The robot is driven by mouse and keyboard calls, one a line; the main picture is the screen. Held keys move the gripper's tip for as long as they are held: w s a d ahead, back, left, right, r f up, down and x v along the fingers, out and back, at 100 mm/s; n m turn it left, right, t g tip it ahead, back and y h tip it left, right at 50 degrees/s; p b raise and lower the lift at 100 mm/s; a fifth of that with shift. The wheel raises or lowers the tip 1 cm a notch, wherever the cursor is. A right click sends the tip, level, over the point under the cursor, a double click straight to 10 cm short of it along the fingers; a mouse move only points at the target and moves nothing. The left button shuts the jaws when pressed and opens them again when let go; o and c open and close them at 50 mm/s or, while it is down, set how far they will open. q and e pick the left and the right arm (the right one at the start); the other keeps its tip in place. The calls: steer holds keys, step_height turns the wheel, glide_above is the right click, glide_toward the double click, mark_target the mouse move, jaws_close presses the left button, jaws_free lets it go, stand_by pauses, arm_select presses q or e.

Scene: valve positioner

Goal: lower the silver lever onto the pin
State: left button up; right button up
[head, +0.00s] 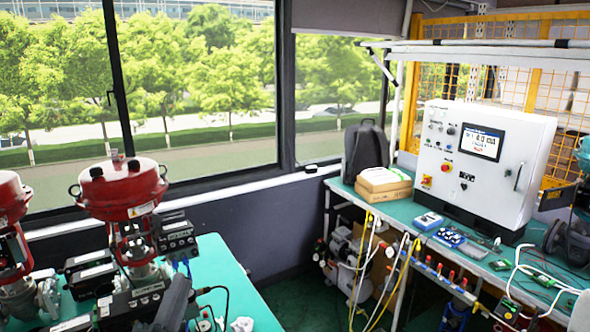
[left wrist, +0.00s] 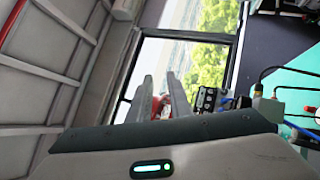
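My left gripper (left wrist: 159,80) shows in the left wrist view as two grey fingers with a clear gap and nothing held between them. In the head view a dark grey part of it (head: 175,300) shows low at the left, in front of the valve positioner (head: 138,302). The red valve actuator (head: 123,188) stands above the positioner, and some red shows behind the fingers in the wrist view (left wrist: 160,106). I cannot make out the silver lever or the pin in either view. My right gripper is not in view.
A second red actuator (head: 10,200) stands at the left edge. Black boxes (head: 175,236) and cables crowd the green table (head: 225,270); its right part is clearer. A bench with a white control cabinet (head: 483,158) stands at the right.

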arm_select(q)
steer(key=s+d+f+m+g+h, duration=0.6)
steer(key=s+d+f+m+g, duration=0.4)
steer(key=s+d+f+m, duration=0.5)
steer(key=s+a+f+m+g+y, duration=0.3)
steer(key=s+f+m+g, duration=0.15)
steer(key=s+f, duration=0.6)
steer(key=s+a+f+m+g+y, duration=0.1)
steer(key=s+a+f+g+y, duration=0.2)
steer(key=s, duration=0.4)
steer(key=s+a+f+g+y, duration=0.1)
steer(key=s+a+y, duration=0.1)
steer(key=s+a, duration=0.4)
step_height(320, 180, down, 31)
steer(key=s+g+b, duration=0.2)
steer(key=b, duration=0.2)
steer(key=s+a+f+b, duration=0.3)
steer(key=s+f, duration=1.5)
steer(key=f, duration=0.4)
steer(key=shift+f+m+g+y, duration=0.2)
steer(key=shift+m+g+y, duration=0.15)
steer(key=shift+g+y, duration=0.1)
